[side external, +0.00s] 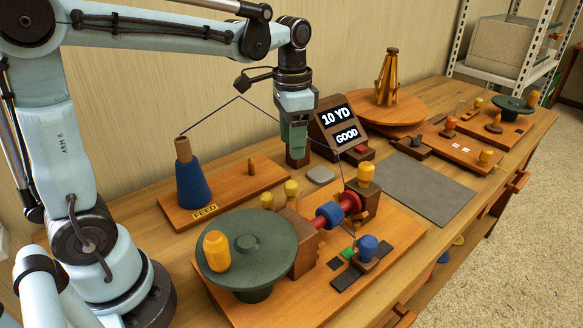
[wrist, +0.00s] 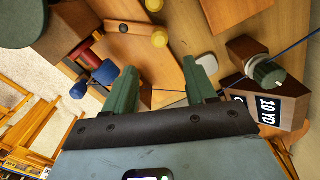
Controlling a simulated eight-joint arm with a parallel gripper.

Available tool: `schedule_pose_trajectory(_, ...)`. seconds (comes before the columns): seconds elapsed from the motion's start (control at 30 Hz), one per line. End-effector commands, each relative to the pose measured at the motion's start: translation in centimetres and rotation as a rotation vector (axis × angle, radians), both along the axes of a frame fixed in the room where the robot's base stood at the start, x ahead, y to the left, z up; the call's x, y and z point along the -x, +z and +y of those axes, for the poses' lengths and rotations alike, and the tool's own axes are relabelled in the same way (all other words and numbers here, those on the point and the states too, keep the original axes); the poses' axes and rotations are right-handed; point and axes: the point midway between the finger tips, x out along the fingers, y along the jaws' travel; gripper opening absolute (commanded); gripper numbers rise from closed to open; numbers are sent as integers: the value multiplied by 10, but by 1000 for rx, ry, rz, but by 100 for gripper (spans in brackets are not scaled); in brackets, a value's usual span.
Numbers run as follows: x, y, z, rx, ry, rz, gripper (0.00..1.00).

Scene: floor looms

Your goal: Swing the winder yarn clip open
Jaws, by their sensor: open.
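The winder stands on a wooden board (side external: 290,300) at the front, with a dark green crank wheel (side external: 247,243) bearing a yellow knob (side external: 216,250). Its spool is red with blue yarn (side external: 329,215); the blue shows in the wrist view (wrist: 105,72). A blue knob (side external: 368,246) sits on a small wooden block in front of the spool, and also shows in the wrist view (wrist: 78,90). I cannot tell for sure which part is the yarn clip or how it stands. My gripper (side external: 294,150) hangs behind the winder, pointing down, with its green fingers (wrist: 159,66) apart and nothing between them.
A blue yarn cone (side external: 193,182) stands on the feed board at the left, with yarn strung overhead towards the winder. A display reading "10 YD GOOD" (side external: 339,122) stands behind my gripper. A grey mat (side external: 428,185) lies clear at the right.

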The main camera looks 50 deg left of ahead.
Motion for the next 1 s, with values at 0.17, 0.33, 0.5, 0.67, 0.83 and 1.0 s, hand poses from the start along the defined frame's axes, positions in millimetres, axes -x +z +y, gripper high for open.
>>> schedule_pose_trajectory(0.17,-1,-9,0,1,-5,9,56)
schedule_pose_trajectory(0.33,-1,-31,1,1,-4,7,56)
schedule_pose_trajectory(0.5,-1,-59,0,1,-3,6,56)
schedule_pose_trajectory(0.67,-1,-84,0,1,-3,6,56)
schedule_pose_trajectory(0.83,-1,-105,0,1,-3,6,56)
schedule_pose_trajectory(1.0,-1,-117,0,1,-3,5,56)
